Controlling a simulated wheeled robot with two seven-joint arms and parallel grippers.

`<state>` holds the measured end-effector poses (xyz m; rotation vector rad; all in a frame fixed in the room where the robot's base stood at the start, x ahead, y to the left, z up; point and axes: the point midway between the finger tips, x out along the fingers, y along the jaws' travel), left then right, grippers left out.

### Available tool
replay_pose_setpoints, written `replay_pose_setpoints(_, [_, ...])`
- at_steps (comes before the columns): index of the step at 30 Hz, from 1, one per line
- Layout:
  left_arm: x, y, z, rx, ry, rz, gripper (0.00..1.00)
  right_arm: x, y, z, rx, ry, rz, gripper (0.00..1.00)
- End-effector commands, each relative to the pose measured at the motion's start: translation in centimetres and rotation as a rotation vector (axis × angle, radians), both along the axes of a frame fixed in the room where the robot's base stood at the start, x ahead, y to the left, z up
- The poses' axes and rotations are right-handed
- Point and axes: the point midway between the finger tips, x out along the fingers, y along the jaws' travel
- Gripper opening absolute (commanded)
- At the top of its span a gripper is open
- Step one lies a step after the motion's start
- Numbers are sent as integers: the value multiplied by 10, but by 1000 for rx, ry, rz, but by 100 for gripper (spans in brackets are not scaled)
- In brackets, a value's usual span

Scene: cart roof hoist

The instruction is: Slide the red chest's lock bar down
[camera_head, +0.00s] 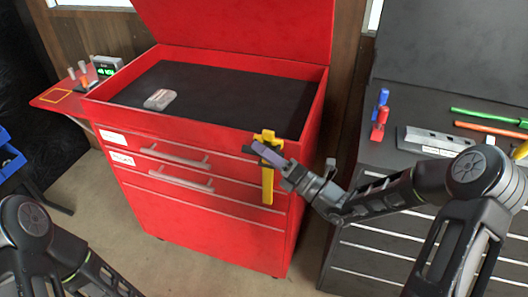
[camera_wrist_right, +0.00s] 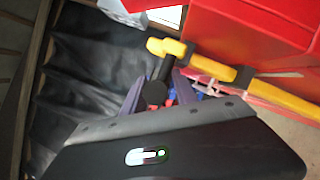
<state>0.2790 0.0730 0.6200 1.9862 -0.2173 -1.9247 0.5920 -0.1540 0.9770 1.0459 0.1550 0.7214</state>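The red chest (camera_head: 190,216) stands with its lid up. Its yellow lock bar (camera_head: 267,186) hangs upright at the right of the front face, with a crosspiece at the top near the rim. The bar also shows in the right wrist view (camera_wrist_right: 222,70), with a dark handle (camera_wrist_right: 158,86) sticking out toward me. My right gripper (camera_head: 270,155) is at the upper part of the bar, its purple fingers (camera_wrist_right: 157,92) on either side of the handle. Whether they press on it is unclear. My left arm shows at the bottom left, its gripper out of frame.
A grey flat object (camera_head: 160,99) lies in the chest's black top tray. A dark tool cabinet (camera_head: 395,160) stands close on the right, bearing red and blue items and a metal block (camera_head: 430,138). A red side shelf (camera_head: 65,97) is at the left. Floor shows left of the chest.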

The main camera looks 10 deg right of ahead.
Motion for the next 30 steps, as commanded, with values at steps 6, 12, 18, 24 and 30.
replay_pose_setpoints(6, [0, 0, 0, 0, 0, 0, 0, 0, 0, 0, 0, 0, 0, 15])
replay_pose_setpoints(12, [0, 0, 0, 0, 0, 0, 0, 0, 0, 0, 0, 0, 0, 0])
replay_pose_setpoints(18, [0, 0, 0, 0, 0, 0, 0, 0, 0, 0, 0, 0, 0, 0])
replay_pose_setpoints(24, [0, 0, 0, 0, 0, 0, 0, 0, 0, 0, 0, 1, -1, 0])
replay_pose_setpoints(30, [0, 0, 0, 0, 0, 0, 0, 0, 0, 0, 0, 1, -1, 0])
